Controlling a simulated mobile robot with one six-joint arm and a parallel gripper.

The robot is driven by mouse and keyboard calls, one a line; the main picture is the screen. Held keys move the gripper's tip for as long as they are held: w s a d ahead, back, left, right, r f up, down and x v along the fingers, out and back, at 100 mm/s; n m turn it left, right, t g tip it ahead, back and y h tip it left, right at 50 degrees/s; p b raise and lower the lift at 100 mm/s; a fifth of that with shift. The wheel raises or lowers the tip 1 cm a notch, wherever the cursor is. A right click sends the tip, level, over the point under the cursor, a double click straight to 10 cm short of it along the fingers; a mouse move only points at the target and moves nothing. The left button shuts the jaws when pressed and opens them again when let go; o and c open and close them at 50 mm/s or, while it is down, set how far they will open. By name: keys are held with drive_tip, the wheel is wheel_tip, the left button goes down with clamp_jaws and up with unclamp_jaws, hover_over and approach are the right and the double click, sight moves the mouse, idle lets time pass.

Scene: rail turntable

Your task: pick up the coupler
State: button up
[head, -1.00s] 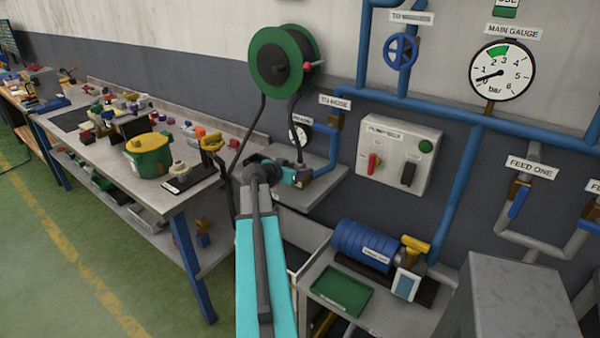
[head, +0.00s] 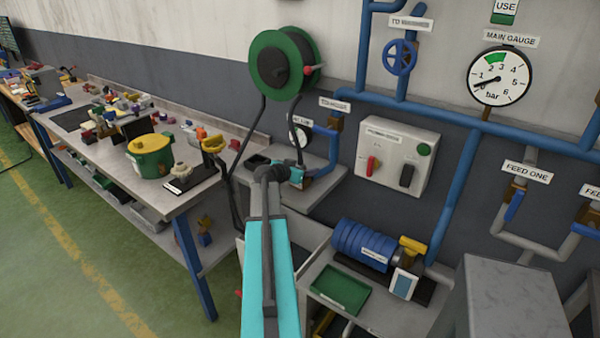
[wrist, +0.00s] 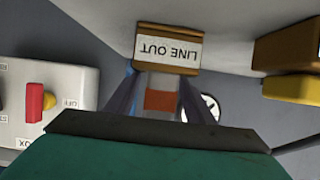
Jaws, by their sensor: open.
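My gripper (wrist: 161,92) is open in the wrist view, its two dark fingers apart. A grey piece with an orange-brown band (wrist: 160,100) shows between the fingers, under a brown block with a LINE OUT label (wrist: 168,49). I cannot tell whether this piece is the coupler, or whether the fingers touch it. In the head view my teal gripper (head: 297,175) is over the small wall shelf (head: 318,191), mostly hidden by my wrist. No coupler can be made out for sure there.
A hose reel (head: 283,65) hangs above the shelf, its black hose looping down. A pump box (head: 393,158) is on the wall to the right. A green tray (head: 340,289) and blue pump (head: 362,243) stand below. A cluttered bench (head: 175,205) is at left.

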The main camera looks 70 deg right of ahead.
idle(0.5)
clamp_jaws()
drive_tip(key=shift+r, duration=0.15)
wheel_tip(320, 180, up, 10)
drive_tip(key=b, duration=0.3)
idle(0.7)
idle(0.5)
